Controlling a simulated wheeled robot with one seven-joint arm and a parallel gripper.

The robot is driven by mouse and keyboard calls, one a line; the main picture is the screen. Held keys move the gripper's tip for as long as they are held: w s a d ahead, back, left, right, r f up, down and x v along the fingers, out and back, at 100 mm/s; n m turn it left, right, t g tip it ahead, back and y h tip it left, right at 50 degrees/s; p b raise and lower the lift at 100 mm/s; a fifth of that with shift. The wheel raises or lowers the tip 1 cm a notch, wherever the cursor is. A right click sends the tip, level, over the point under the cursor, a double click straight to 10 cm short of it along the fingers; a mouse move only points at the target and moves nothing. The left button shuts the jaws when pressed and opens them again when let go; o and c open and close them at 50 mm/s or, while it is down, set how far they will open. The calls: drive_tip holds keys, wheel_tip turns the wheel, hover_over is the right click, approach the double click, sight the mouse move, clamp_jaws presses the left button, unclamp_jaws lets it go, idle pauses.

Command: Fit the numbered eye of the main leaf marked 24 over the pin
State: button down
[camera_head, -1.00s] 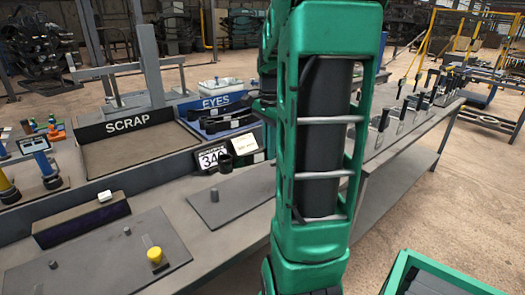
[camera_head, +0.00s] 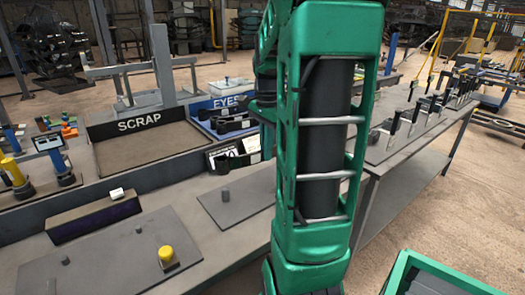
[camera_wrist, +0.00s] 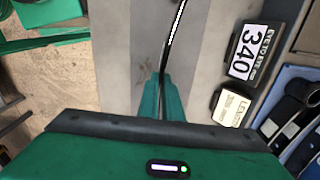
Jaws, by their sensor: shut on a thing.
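My gripper (camera_wrist: 163,95) shows in the wrist view with its green fingers shut on a thin dark strip, the leaf (camera_wrist: 172,45), seen nearly edge-on. The leaf runs up and away past the top of the picture. Its number and eye cannot be made out. In the head view my arm hides most of the gripper and the leaf. A short grey pin (camera_head: 225,195) stands upright on a flat dark plate (camera_head: 245,208) on the bench. Other short pegs (camera_head: 138,229) stand on the plate at the lower left. I cannot tell which is the task's pin.
A yellow knob (camera_head: 166,254) stands on the lower-left plate. The SCRAP tray (camera_head: 140,125) and blue EYES tray (camera_head: 212,128) lie behind. Leaves stand in a rack (camera_head: 395,125) at right.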

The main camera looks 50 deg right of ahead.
drive_tip(key=shift+f, duration=2.9)
drive_tip(key=shift+f, duration=2.25)
idle(2.8)
